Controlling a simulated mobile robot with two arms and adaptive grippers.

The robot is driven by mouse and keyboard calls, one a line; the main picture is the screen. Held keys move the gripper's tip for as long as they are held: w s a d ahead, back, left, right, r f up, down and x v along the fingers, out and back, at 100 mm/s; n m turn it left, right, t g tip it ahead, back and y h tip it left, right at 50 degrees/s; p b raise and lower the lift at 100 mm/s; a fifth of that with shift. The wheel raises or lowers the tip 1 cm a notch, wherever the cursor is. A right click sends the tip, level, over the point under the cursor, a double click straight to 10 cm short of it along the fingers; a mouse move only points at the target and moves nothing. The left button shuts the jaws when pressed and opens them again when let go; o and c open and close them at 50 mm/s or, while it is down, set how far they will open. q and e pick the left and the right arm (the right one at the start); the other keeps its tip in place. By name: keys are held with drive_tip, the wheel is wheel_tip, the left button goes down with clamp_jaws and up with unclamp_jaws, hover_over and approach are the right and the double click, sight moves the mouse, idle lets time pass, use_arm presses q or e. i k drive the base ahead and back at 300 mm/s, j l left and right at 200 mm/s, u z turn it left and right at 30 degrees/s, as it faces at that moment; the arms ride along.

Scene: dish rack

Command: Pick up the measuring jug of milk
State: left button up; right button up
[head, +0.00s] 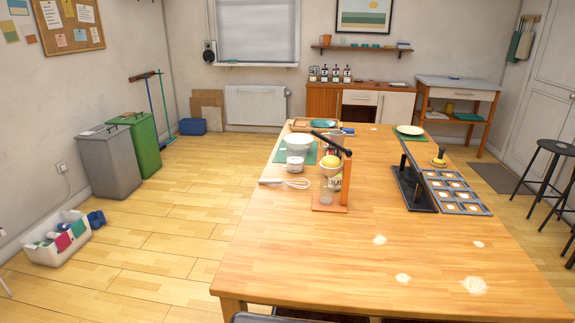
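A wooden table (330,265) fills the middle and right of the head view. On its left part stands a small whitish container (295,163), in front of a white bowl (299,142). It may be the measuring jug of milk, but it is too small to be sure. A clear vessel (328,188) stands at the base of a wooden stand with a black lever (345,180); I cannot tell what it holds. Neither of my grippers is in view.
A whisk (287,183) lies at the table's left edge. A bowl with something yellow (331,163) is partly behind the stand. A black stand (413,190) and a dark tray with several compartments (470,208) are to the right. The near tabletop is clear except pale powdery patches.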

sight(296, 153)
drive_tip(key=i+j+z, duration=0.15)
drive_tip(key=j, duration=0.35)
drive_tip(key=i+j+z, duration=0.1)
drive_tip(key=j, duration=0.45)
drive_tip(key=i+j+z, duration=0.15)
drive_tip(key=j, duration=0.4)
drive_tip(key=i+j+z, duration=0.15)
drive_tip(key=j, duration=0.4)
drive_tip(key=k, duration=0.05)
